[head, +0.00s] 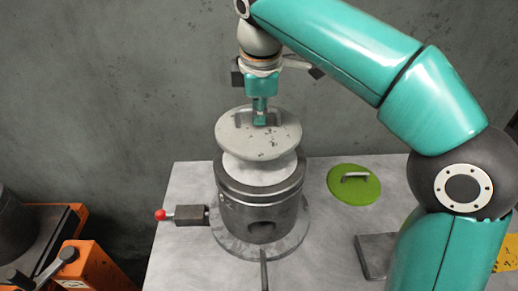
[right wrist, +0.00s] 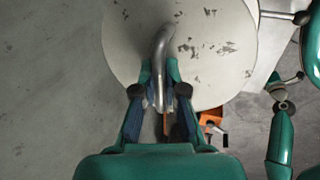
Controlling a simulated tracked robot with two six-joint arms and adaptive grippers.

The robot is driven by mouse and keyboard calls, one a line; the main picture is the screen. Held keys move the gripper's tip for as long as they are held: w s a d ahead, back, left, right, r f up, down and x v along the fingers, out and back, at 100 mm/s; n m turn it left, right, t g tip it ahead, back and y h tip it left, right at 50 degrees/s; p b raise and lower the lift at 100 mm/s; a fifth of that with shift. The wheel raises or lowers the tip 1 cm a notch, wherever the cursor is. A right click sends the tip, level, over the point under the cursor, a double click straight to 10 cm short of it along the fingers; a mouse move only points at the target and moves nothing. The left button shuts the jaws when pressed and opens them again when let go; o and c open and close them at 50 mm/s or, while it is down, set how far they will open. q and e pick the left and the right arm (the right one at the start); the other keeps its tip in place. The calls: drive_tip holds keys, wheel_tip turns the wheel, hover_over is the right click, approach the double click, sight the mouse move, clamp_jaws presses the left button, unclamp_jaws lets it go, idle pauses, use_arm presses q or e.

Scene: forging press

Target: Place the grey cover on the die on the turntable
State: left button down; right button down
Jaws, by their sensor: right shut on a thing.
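The grey cover (head: 258,143) is a round, chipped disc, held slightly tilted above the die. My right gripper (head: 260,117) is shut on its handle from above. In the right wrist view the cover (right wrist: 210,50) fills the upper middle, and the fingers (right wrist: 160,95) close on its bent metal handle (right wrist: 163,45). The die (head: 262,205) is a dark metal cylinder with a round hole in its side, standing on the turntable (head: 222,238). A pale top (head: 258,170) shows under the cover; whether the cover touches it I cannot tell. My left gripper is not seen in the head view.
A green round cover with a handle (head: 354,185) lies on the table (head: 180,245) to the right. A red-knobbed lever (head: 183,214) sticks out left of the die. A grey block (head: 372,255) lies near my right arm. Orange equipment (head: 85,262) stands at lower left.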

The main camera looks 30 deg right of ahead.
sight(260, 140)
drive_tip(key=shift+f+b, duration=0.55)
drive_tip(key=shift+f, duration=3)
drive_tip(key=shift+s, duration=0.1)
drive_tip(key=shift+f, duration=0.15)
drive_tip(key=c, duration=1.2)
unclamp_jaws()
